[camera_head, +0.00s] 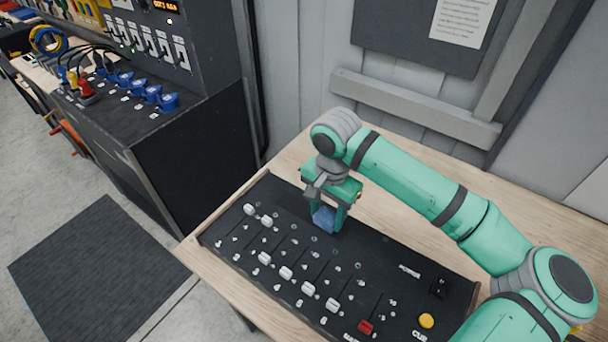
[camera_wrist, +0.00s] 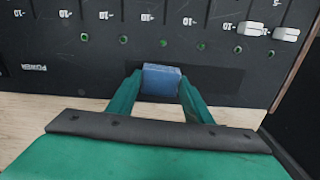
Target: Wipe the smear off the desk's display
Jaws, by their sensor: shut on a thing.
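My gripper (camera_head: 331,219) is shut on a small blue block-like pad (camera_head: 324,219), which also shows between the fingers (camera_wrist: 161,80) in the wrist view. The pad is over the back part of the black control desk (camera_head: 373,251). In the wrist view it overlaps a darker, smooth rectangular strip (camera_wrist: 215,82), which looks like the display. I cannot tell whether the pad touches it. I see no clear smear; the pad and fingers hide part of the strip.
A dark cabinet (camera_head: 190,130) with cables and blue plugs stands at left. A grey wall is behind.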

